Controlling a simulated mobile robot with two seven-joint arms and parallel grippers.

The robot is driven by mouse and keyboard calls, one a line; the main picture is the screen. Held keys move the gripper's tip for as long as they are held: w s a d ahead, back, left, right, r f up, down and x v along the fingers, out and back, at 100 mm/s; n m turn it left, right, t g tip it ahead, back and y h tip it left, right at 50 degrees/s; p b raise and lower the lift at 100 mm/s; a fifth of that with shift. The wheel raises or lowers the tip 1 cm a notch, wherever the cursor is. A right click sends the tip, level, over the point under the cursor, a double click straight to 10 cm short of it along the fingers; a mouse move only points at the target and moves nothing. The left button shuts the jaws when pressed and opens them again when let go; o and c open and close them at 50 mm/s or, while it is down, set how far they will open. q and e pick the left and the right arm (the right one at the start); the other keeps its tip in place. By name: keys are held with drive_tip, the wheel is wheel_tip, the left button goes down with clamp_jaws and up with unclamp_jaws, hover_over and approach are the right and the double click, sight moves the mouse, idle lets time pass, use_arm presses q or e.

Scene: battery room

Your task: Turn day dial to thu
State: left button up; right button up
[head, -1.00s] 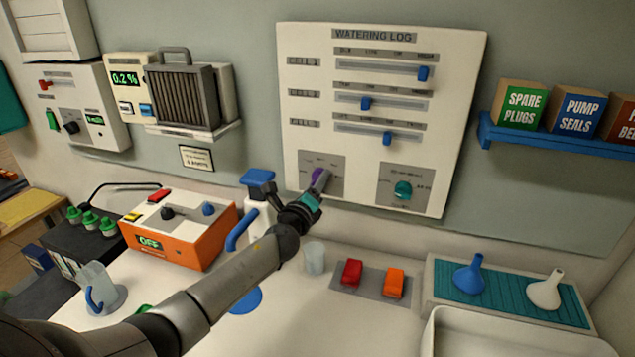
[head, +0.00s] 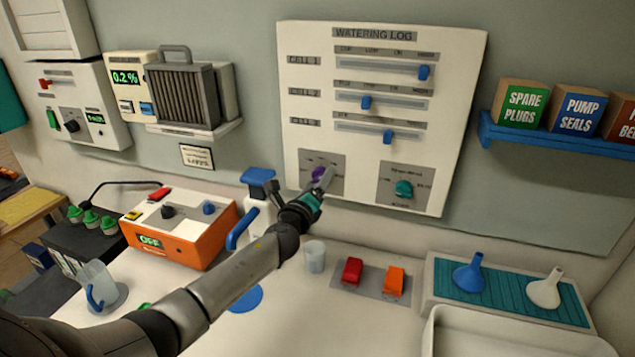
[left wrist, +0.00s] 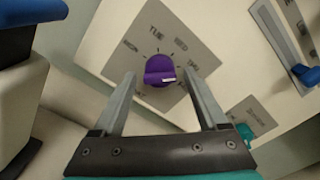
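The purple day dial (head: 318,173) sits on a grey plate at the lower left of the white Watering Log board. In the left wrist view the dial (left wrist: 158,70) has a small white mark at its right side. TUE and WED are readable above it; other labels are small or partly covered by a finger. My left gripper (head: 326,177) is at the dial in the head view. In the left wrist view my left gripper (left wrist: 160,76) is open, with one finger on each side of the dial and visible gaps. My right gripper is not in view.
A teal dial (head: 404,189) is to the right on the same board (head: 460,120), below sliders with blue knobs (head: 387,136). A blue-topped bottle (head: 258,178) stands beside my left forearm. A clear cup (head: 315,257) and red and orange switches (head: 352,271) are below.

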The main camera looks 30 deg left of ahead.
use_arm(q)
drive_tip(key=shift+s, duration=0.15)
drive_tip(key=v, duration=1.5)
drive_tip(key=shift+p, duration=0.3)
